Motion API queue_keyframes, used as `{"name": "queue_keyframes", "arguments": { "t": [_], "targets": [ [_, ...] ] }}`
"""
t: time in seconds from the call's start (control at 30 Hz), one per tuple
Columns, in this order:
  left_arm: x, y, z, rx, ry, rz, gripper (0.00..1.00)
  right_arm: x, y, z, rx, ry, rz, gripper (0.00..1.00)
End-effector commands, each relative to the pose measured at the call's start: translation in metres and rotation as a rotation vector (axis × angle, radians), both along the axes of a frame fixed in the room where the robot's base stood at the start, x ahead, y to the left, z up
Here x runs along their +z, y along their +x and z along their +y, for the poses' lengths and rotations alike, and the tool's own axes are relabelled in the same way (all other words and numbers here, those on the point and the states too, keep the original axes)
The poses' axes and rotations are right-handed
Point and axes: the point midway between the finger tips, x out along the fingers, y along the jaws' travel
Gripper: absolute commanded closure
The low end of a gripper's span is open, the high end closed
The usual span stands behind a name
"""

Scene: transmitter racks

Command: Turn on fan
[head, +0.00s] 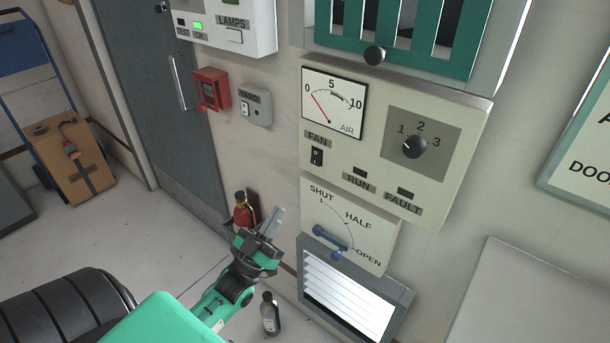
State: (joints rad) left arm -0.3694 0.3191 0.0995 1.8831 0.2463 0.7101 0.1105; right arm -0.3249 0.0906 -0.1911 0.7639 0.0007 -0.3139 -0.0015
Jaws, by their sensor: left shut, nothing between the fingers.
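The fan control panel (355,178) is a cream box on the wall. Its FAN rocker switch (317,156) is small and black, under the FAN label at the lower left of the box. The air gauge (334,102) has its red needle near 0. The black speed knob (414,147) points toward 1. The RUN lamp (363,171) and FAULT lamp (405,192) look dark. My left gripper (276,222) is shut and empty, below and left of the switch and apart from the panel. My right gripper is not in view.
Below the panel, a damper plate with a blue lever (330,239) sits above a louvred vent (346,293). A red extinguisher (243,212) is behind my left gripper. A dark bottle (270,313) stands on the floor. A red call box (211,90) and YARD switch (255,105) are left.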

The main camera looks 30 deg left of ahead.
Motion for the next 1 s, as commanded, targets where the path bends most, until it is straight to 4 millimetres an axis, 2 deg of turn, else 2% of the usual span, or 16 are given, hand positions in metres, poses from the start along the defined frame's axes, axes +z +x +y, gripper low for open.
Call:
{"name": "queue_keyframes", "arguments": {
  "t": [0.13,0.27,0.4,0.6,0.8,1.0],
  "targets": [
    [0.008,0.008,-0.001,0.000,0.000,-0.001,1.00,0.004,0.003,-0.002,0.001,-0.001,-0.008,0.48],
    [0.023,0.025,-0.002,0.000,0.000,-0.003,1.00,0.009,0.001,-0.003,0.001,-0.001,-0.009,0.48],
    [0.042,0.049,-0.004,0.000,0.000,-0.002,1.00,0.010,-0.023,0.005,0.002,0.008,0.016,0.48],
    [0.068,0.081,-0.006,0.001,0.001,-0.002,1.00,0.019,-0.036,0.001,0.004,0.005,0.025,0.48],
    [0.059,0.106,-0.008,0.001,0.000,0.001,1.00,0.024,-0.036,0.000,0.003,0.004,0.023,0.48],
    [0.057,0.117,-0.009,0.000,0.000,0.001,1.00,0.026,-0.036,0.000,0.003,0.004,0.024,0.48]
  ]
}}
